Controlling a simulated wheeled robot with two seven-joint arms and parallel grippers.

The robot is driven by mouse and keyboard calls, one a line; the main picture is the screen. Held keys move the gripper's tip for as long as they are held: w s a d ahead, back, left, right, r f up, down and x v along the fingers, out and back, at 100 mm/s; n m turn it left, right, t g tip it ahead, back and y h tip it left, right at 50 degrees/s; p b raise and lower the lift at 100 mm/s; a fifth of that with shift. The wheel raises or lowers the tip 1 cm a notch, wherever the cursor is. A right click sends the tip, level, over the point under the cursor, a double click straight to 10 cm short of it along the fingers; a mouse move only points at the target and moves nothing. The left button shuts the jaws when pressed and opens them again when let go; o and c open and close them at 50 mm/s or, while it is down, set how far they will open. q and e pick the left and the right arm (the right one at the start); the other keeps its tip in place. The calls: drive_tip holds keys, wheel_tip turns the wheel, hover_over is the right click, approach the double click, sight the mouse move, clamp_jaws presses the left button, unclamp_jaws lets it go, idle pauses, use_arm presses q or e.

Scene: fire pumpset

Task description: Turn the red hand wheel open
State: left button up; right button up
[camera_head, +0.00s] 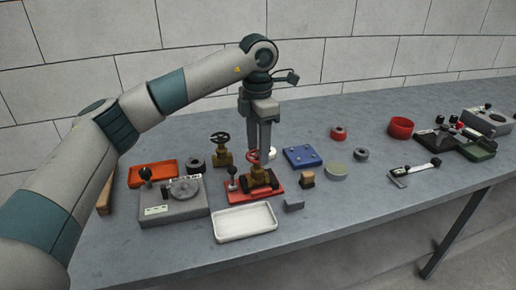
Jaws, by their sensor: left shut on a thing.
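The red hand wheel (252,156) sits on a small brass valve (260,175), which stands on a red base (236,191) on the grey table. My left gripper (264,152) points straight down from above, its fingers at the wheel's right side. It is shut on the red hand wheel; the fingers hide part of the wheel. A second brass valve with a dark hand wheel (220,138) stands just behind and to the left. My right gripper is not in view.
A white tray (245,236) lies in front of the valve. A grey device (173,212) and an orange tray (152,174) are at left. The table's front right is clear.

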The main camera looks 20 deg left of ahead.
use_arm(q)
drive_tip(key=n, duration=0.4)
drive_tip(key=shift+n, duration=0.3)
drive_tip(key=n, duration=0.2)
drive_tip(key=shift+w+n+b, duration=0.1)
drive_tip(key=shift+n+b, duration=0.3)
drive_tip(key=shift+a+n, duration=0.1)
drive_tip(key=shift+n, duration=1.7)
drive_tip(key=n+b, duration=0.1)
drive_tip(key=n, duration=0.4)
drive_tip(key=shift+n, duration=0.3)
drive_tip(key=n, duration=0.3)
drive_tip(key=shift+a+n, duration=0.1)
drive_tip(key=shift+n, duration=1.1)
drive_tip(key=n, duration=0.2)
drive_tip(key=shift+n+b, duration=0.3)
drive_tip(key=shift+n, duration=0.9)
drive_tip(key=n, duration=0.4)
drive_tip(key=shift+s+n, duration=0.2)
drive_tip(key=shift+n, duration=0.1)
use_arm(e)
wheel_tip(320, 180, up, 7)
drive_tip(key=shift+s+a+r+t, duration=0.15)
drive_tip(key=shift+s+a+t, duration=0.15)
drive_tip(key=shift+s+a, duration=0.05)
